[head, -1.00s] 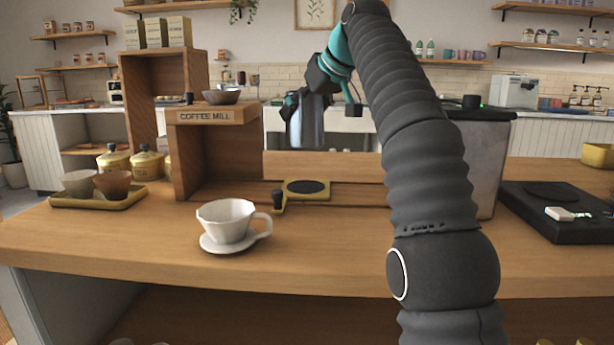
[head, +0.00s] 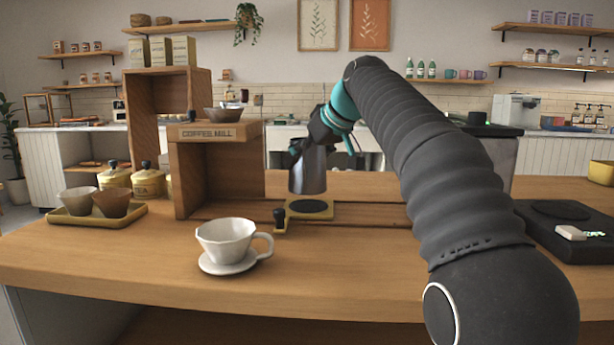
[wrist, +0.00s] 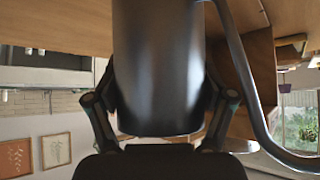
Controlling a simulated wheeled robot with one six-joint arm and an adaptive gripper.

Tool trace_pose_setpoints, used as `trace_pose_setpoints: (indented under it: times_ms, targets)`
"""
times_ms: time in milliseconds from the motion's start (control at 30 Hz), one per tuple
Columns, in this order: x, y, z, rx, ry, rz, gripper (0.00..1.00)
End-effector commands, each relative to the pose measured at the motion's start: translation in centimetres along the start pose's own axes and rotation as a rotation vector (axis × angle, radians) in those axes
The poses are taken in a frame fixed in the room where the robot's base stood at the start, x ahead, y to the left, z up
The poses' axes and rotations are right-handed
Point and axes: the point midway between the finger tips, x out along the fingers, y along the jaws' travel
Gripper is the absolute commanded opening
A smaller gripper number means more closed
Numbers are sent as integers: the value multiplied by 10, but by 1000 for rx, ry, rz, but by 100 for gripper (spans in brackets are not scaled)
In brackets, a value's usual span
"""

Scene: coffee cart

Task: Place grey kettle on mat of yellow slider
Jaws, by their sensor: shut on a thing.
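The grey kettle (head: 308,170) is in my gripper (head: 312,150), upright, directly above or at the back edge of the round dark mat (head: 311,206) on the yellow slider (head: 292,213). I cannot tell whether its base touches the slider. In the wrist view the kettle body (wrist: 158,70) fills the middle, with my gripper's fingers (wrist: 160,108) shut on either side of it.
The wooden coffee mill stand (head: 190,160) rises just left of the slider. A white dripper cup (head: 227,243) stands on the counter in front. A yellow tray with cups (head: 80,216) is at left. A black scale (head: 570,225) lies at right.

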Motion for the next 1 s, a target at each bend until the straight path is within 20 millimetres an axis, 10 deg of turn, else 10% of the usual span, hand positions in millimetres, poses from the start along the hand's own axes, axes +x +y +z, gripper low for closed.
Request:
trace_pose_setpoints:
  times_ms: [667,700,1000]
  targets:
    - [25,0,26,-1,1,1,24]
    - [25,0,26,0,-1,0,89]
    - [25,0,25,0,-1,0,100]
